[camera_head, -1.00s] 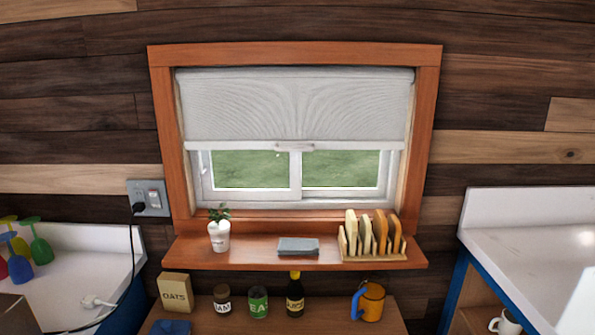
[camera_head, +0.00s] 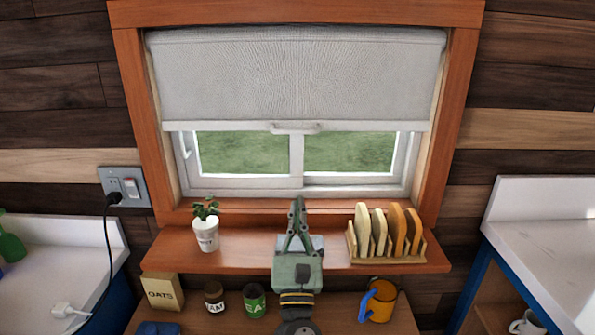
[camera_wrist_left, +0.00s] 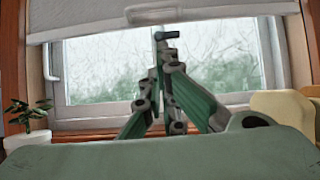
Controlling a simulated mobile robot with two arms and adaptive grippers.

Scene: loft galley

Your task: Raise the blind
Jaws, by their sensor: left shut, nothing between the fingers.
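The white blind (camera_head: 290,75) hangs over the upper part of the window, with the glass showing below it. Its bottom bar has a small pale handle (camera_head: 294,128) at the middle; the handle also shows at the top of the left wrist view (camera_wrist_left: 153,14). My left gripper (camera_head: 298,203) is shut and empty, pointing up in front of the sill, below the handle and apart from it. In the left wrist view its closed fingertips (camera_wrist_left: 167,36) stand against the window, just below the blind's bottom edge. My right gripper is not in view.
On the sill (camera_head: 250,259) stand a potted plant (camera_head: 206,232) at left and a rack of boards (camera_head: 385,236) at right. Below are an oats box (camera_head: 162,292), jars and an orange mug (camera_head: 381,301).

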